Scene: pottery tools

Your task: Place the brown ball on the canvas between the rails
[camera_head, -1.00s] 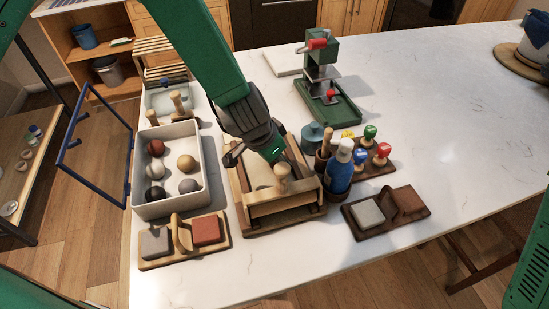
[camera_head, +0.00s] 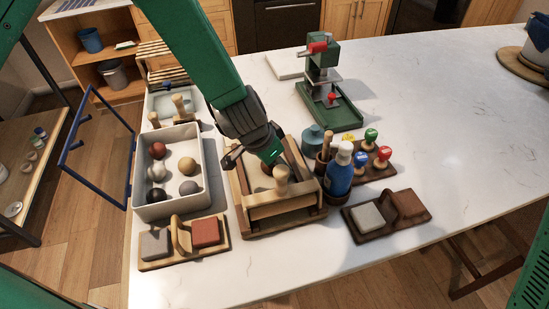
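The slab roller (camera_head: 284,217) is a wooden frame with two side rails in the middle of the table. Pale canvas (camera_head: 252,181) shows between its rails. My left gripper (camera_head: 250,160) is low over the canvas, its fingers apart. A small dark brown rounded patch (camera_head: 268,169) shows just below the gripper, on or close to the canvas; it looks like a ball, but the gripper partly hides it. In the white box (camera_head: 171,209) to the left lie a reddish-brown ball (camera_head: 157,150), a tan ball (camera_head: 187,165) and several other balls. My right gripper is not in view.
A wooden caddy (camera_head: 185,243) with grey and red blocks stands in front of the box. A blue bottle (camera_head: 340,175) and colored-knob stamps (camera_head: 370,137) stand right of the roller. A green press (camera_head: 325,85) stands behind.

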